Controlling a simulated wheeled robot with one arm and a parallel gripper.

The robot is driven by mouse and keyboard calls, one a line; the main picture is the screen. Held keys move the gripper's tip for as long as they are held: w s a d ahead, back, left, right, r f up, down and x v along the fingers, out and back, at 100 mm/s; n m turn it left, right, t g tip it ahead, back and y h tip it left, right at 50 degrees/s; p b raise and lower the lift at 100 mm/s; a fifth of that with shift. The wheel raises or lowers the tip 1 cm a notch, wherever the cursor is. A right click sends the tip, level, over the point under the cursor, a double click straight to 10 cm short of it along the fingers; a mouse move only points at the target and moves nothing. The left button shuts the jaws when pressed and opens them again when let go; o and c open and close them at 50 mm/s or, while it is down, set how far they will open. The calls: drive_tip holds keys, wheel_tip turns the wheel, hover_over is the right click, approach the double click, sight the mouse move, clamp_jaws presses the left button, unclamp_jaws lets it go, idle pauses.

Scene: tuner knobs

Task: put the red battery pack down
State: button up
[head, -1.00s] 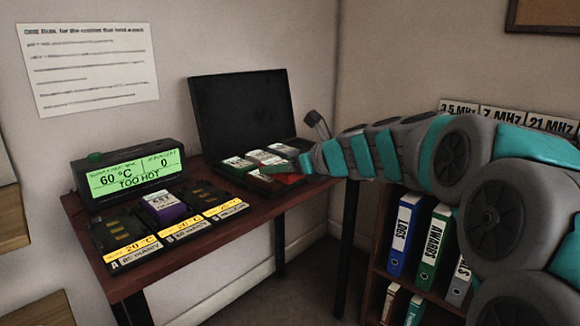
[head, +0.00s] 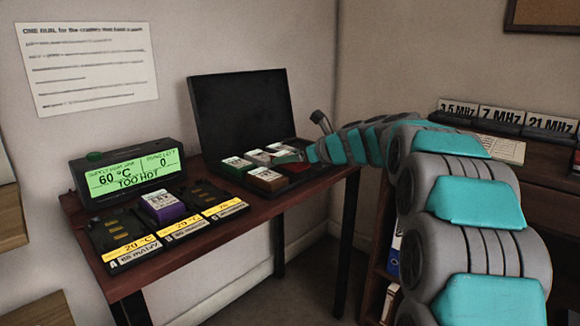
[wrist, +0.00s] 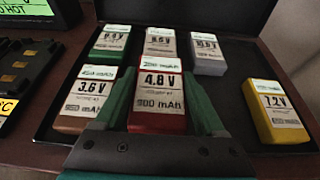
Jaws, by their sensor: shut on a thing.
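The red battery pack (wrist: 158,95), labelled 4.8 V, is between the two fingers of my gripper (wrist: 160,105) in the wrist view. The gripper is shut on it. The pack is over the near middle of the open black case (wrist: 225,95); I cannot tell whether it touches the case floor. In the head view my gripper (head: 306,155) is at the case's right side, and a bit of the red pack (head: 290,168) shows. The arm and fingers hide part of the pack.
The case holds a brown 3.6 V pack (wrist: 85,98) left of the gripper, a green pack (wrist: 108,42), a grey pack (wrist: 207,52) and a yellow pack (wrist: 275,110). A purple pack (head: 163,207) sits in the middle charger. The display (head: 130,175) reads TOO HOT.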

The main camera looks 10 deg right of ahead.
drive_tip(key=shift+f, duration=1.1)
drive_tip(key=shift+f, duration=0.1)
drive_tip(key=o, duration=1.5)
drive_tip(key=shift+s+d+r, duration=0.15)
drive_tip(key=shift+s+r, duration=0.05)
drive_tip(key=shift+r, duration=0.05)
drive_tip(key=p+v, duration=0.1)
drive_tip(key=v, duration=1)
drive_tip(key=shift+s+d, duration=0.2)
drive_tip(key=shift+s, duration=0.05)
